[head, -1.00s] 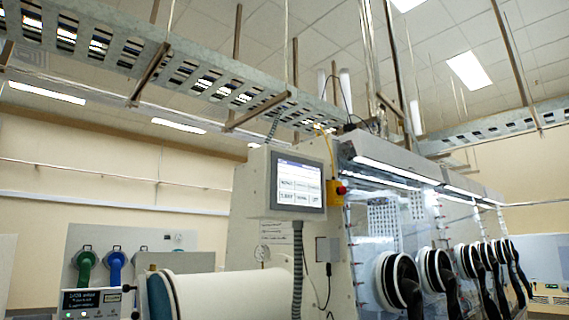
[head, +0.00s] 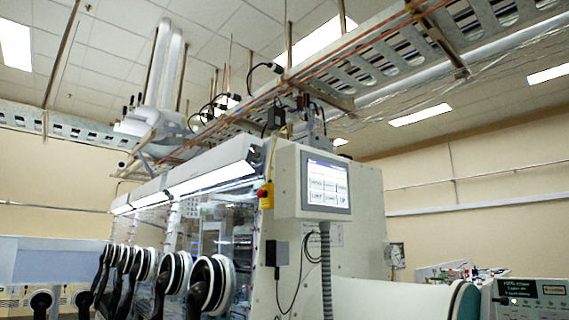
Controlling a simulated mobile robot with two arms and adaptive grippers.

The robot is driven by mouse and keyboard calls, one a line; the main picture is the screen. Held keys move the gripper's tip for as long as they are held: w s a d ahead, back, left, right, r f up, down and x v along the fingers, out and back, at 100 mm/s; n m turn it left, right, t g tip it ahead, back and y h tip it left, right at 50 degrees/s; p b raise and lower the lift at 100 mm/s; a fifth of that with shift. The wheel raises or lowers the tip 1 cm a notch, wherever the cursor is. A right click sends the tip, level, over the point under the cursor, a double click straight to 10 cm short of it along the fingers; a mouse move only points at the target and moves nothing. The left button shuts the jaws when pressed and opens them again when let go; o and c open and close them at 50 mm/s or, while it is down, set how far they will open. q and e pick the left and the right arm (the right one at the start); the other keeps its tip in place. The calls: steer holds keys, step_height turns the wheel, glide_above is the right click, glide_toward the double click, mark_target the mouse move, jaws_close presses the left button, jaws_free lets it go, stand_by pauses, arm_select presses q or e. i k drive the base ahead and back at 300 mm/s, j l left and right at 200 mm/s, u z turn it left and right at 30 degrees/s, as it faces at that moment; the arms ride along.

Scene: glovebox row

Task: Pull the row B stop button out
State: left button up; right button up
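A yellow box with a small red stop button (head: 262,193) is mounted at the near end of a glovebox row (head: 222,185), just left of a grey touchscreen panel (head: 326,185). The button is small and seen from the side, so I cannot tell whether it is pushed in or out. No row letter is readable, so I cannot tell whether this is row B. Neither of my grippers is in view.
Black gloves on white round ports (head: 211,285) stick out along the row's left face. A white cylinder (head: 420,300) juts out at lower right. A gauge (head: 394,255) and a control box (head: 540,298) are farther right. A cable tray (head: 385,60) hangs overhead.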

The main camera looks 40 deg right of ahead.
mark_target(261, 193)
steer(key=z, duration=1.25)
